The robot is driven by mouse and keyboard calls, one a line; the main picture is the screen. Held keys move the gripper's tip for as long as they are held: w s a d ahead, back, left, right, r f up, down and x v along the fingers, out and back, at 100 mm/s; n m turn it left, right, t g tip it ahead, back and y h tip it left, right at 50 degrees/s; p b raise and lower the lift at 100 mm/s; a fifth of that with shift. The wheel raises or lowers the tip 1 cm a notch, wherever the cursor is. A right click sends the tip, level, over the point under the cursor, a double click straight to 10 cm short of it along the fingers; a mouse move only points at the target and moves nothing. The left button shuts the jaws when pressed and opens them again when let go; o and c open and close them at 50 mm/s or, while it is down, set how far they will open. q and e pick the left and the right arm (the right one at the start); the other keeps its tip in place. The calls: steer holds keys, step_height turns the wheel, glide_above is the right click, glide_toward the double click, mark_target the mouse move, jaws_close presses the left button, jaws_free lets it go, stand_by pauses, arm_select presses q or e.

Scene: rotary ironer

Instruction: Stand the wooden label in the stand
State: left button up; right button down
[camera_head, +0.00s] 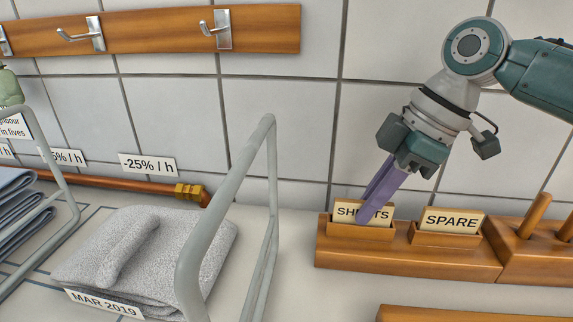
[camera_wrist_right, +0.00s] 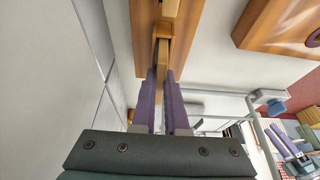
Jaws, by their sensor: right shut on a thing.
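A wooden label marked SHEETS (camera_head: 347,212) stands upright in the left slot of the wooden stand (camera_head: 335,256). My right gripper (camera_head: 371,209) reaches down to it from above, and its purple fingers cover part of the lettering. In the right wrist view the two fingers (camera_wrist_right: 162,74) are shut on the label (camera_wrist_right: 162,52) from both sides, over the stand (camera_wrist_right: 145,45). A second label marked SPARE (camera_head: 453,220) stands in the right slot. The label's lower edge is hidden in the slot. My left gripper is not in view.
A wooden block with pegs (camera_head: 530,250) adjoins the stand on the right. A grey metal frame (camera_head: 190,255) rises left of the stand, by a folded grey towel (camera_head: 150,250). A copper pipe (camera_head: 110,182) runs along the tiled wall. Hooks (camera_head: 222,30) hang above.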

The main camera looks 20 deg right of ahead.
steer(key=c, duration=1.4)
jaws_free()
steer(key=shift+f, duration=0.1)
steer(key=o, duration=0.5)
steer(key=shift+c, duration=0.2)
